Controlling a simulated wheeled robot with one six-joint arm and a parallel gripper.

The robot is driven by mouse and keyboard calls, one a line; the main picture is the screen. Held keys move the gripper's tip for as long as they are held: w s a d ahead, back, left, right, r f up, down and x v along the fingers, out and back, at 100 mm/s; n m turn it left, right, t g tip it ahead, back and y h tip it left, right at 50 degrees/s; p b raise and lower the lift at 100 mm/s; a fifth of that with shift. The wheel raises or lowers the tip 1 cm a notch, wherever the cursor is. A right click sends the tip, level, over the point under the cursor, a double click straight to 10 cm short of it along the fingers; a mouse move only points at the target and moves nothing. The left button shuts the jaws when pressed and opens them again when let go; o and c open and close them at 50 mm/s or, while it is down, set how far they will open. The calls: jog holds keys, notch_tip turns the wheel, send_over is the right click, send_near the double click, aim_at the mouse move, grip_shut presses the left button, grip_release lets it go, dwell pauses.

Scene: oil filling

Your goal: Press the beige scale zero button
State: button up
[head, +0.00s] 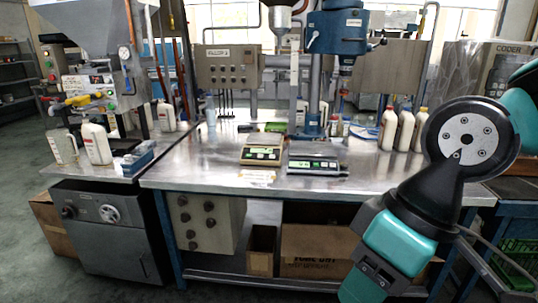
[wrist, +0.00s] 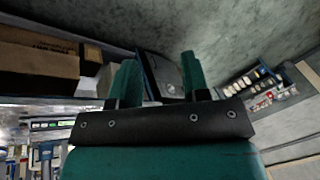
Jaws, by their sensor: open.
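The beige scale (head: 262,157) sits on the steel workbench (head: 215,170), left of a darker scale (head: 315,164). Its front panel has a lit green display; its zero button is too small to make out. My gripper (wrist: 158,72) shows in the wrist view with its two teal fingers apart and nothing between them. In the head view my arm is folded at the right, well away from the beige scale, and the fingers cannot be seen there.
White bottles (head: 404,131) stand on the bench's right side. A column machine (head: 337,35) rises behind the scales. The bench front before the scales is mostly clear. More white jugs (head: 96,144) stand on the left table. Cardboard boxes (head: 318,250) lie under the bench.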

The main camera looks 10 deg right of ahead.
grip_shut()
dwell(1.5)
